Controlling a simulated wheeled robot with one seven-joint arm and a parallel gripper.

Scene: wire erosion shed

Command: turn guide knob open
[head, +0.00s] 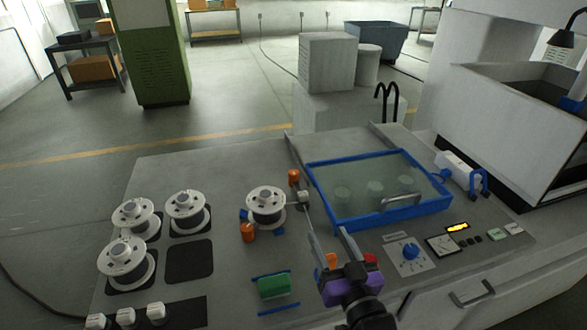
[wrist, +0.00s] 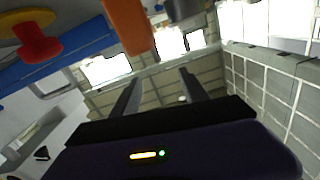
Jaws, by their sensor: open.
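No label I can read marks the guide knob. A blue rotary knob (head: 411,251) sits on a white dial plate right of my gripper in the head view. A red knob (head: 370,258) and an orange piece (head: 332,260) show close by my gripper, partly hidden by it. In the wrist view a red knob (wrist: 36,42) on a yellow base is at upper left, and an orange part (wrist: 129,24) is at top centre. My gripper (head: 327,231) is open; nothing shows between its fingers, also seen in the wrist view (wrist: 159,74).
A blue-framed clear cover (head: 313,190) with a handle lies beyond my gripper. Several white spools (head: 187,207) stand at left, with a green block (head: 273,287) nearer.

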